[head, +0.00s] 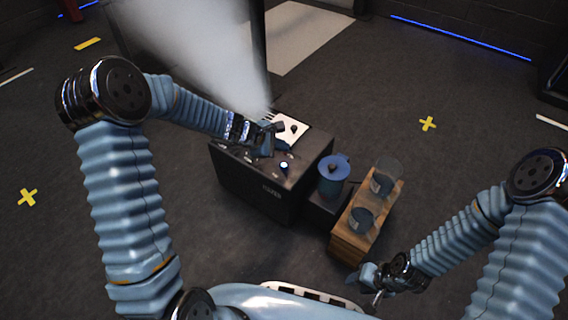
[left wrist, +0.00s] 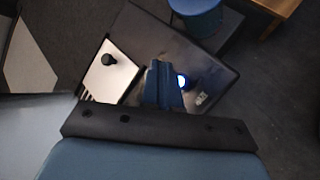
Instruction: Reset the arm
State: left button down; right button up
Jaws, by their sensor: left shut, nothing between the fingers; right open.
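My left gripper (head: 273,138) is over the top of a black box-shaped machine (head: 253,187). It also shows in the left wrist view (left wrist: 163,74), with its fingers together and nothing between them. A round button (head: 284,165) glows light blue on the machine's top; in the left wrist view the glowing button (left wrist: 182,82) is just right of the fingertips. I cannot tell whether they touch it. A white panel with a black knob (left wrist: 108,60) lies left of the fingers. My right gripper (head: 377,282) is low at the front right, apart from the machine, open and empty.
A blue lidded canister (head: 333,176) stands right of the machine. A wooden stand (head: 345,240) with dark glass cups (head: 361,219) is further right, close to my right gripper. A white plume rises behind the machine. Floor around is mostly clear.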

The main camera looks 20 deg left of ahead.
dwell(0.4)
pick_arm(q)
jog(key=s+f+p, duration=0.1)
jog(key=s+f+m+g, duration=0.1)
jog(key=s, duration=0.1)
jog(key=s+d+f+m+g+p, duration=0.1)
jog(key=s, duration=0.1)
jog(key=shift+d+f+y+p, duration=0.1)
jog(key=shift+f+y+p, duration=0.25)
jog(key=shift+y, duration=0.05)
jog(key=s+d+f+m+g+p, duration=0.1)
jog(key=s+m+p, duration=0.1)
jog(key=s+m, duration=0.2)
jog(key=s+d+f+m+g+y+p, duration=0.1)
jog(key=s+m, duration=0.4)
jog(key=s, duration=0.6)
jog(key=s+d+f+m+g+p, duration=0.1)
jog(key=s+d+f+m+p, duration=0.1)
jog(key=s+m+p, duration=0.3)
jog(key=s+f, duration=0.1)
jog(key=s, duration=0.1)
jog(key=shift+s+d+f+g+y, duration=0.15)
jog(key=shift+s+d+g+y, duration=0.15)
jog(key=shift+d+g, duration=0.1)
